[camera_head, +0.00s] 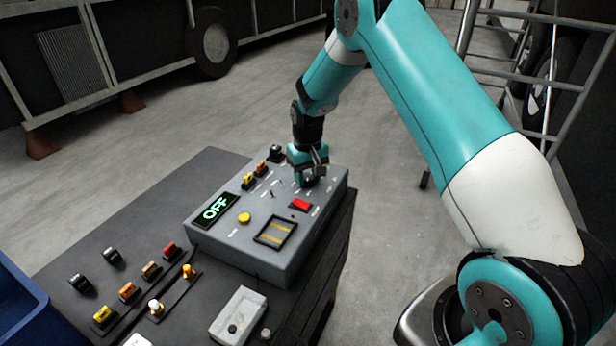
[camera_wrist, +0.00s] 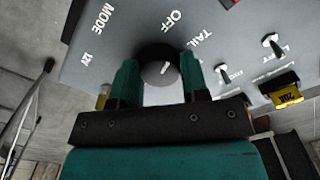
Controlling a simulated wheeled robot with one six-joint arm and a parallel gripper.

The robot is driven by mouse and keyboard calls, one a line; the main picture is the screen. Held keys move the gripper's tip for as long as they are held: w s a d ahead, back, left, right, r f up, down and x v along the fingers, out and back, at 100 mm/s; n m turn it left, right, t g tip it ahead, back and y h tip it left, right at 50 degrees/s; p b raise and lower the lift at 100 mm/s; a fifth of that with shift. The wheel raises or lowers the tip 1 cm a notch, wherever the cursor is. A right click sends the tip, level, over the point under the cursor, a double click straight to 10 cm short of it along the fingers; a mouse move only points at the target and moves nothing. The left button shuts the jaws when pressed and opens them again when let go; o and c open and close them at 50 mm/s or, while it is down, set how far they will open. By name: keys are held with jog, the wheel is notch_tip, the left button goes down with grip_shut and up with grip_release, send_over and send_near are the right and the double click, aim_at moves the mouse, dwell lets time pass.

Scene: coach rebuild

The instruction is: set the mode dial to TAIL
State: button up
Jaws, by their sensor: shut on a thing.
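The mode dial (camera_wrist: 160,72) is a dark round knob with a short white mark, on the face of the grey control box (camera_head: 240,250). The wrist view shows the labels MODE, OFF and TAIL around it, with OFF above and TAIL to the upper right. I cannot tell exactly which label the mark points to. My gripper (camera_wrist: 160,82) has one finger on each side of the dial and is shut on it. In the head view my gripper (camera_head: 308,172) is at the box's far right corner and mostly hides the dial. The display (camera_head: 214,210) reads OFF in green.
Toggle switches (camera_wrist: 270,42) and a yellow-tagged block (camera_wrist: 287,97) are near the dial. The box also has a red switch (camera_head: 300,205), a yellow button (camera_head: 244,218) and a striped panel (camera_head: 275,232). Loose fuses (camera_head: 128,290) and a white box (camera_head: 238,314) lie on the bench.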

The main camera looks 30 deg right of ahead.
aim_at(307, 177)
jog(key=m+b, duration=0.1)
jog(key=m, duration=0.5)
jog(key=shift+m, duration=0.4)
dwell(0.4)
jog(key=o, duration=0.9)
jog(key=shift+r, duration=0.1)
notch_tip(307, 177, up, 17)
jog(key=b, duration=0.3)
jog(key=shift+r, duration=0.15)
